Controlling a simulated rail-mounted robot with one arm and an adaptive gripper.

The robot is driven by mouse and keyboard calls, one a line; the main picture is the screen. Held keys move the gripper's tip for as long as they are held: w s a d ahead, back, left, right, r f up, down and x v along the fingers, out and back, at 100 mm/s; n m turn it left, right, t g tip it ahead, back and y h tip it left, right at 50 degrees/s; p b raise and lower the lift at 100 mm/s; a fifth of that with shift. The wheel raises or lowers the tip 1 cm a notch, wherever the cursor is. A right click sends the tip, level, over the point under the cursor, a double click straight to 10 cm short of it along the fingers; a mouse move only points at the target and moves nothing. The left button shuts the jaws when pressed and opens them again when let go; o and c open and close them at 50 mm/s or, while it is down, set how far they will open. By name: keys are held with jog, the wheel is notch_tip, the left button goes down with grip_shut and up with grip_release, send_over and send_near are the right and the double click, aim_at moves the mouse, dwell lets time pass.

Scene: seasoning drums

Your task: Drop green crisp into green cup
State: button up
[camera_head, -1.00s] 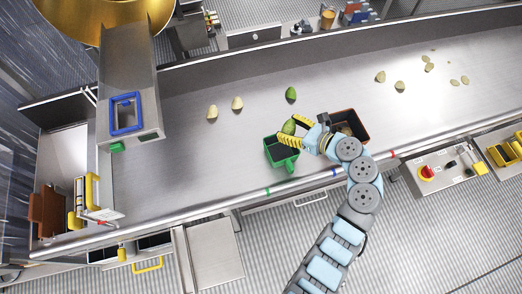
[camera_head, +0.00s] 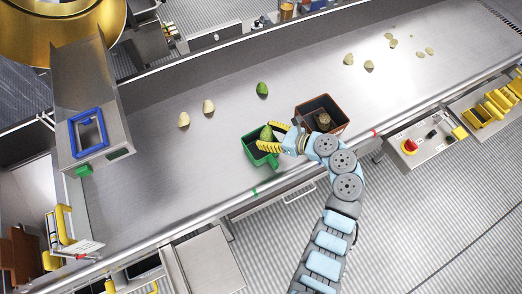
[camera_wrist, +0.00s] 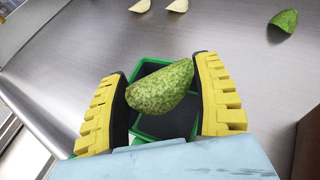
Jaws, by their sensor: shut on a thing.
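A speckled green crisp (camera_wrist: 160,88) is held between the two yellow fingers of my gripper (camera_wrist: 163,95) in the wrist view. The head view shows the same crisp (camera_head: 266,133) and my gripper (camera_head: 268,138) at the green cup. The green cup (camera_head: 249,157) stands on the steel belt. In the wrist view the cup (camera_wrist: 150,68) lies beneath the crisp, with its dark inside showing around it. A second green crisp (camera_head: 262,89) lies on the belt, up from the cup; it also shows in the wrist view (camera_wrist: 288,20).
A brown box (camera_head: 335,124) with a brownish thing inside stands just right of the cup. Pale crisps (camera_head: 208,106) lie to the upper left, and several more lie at the upper right. A metal chute (camera_head: 92,100) with a blue frame stands at left.

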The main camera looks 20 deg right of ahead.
jog(key=shift+f+b, duration=1.4)
jog(key=shift+b, duration=0.4)
jog(key=o, duration=0.7)
jog(key=v, duration=1.2)
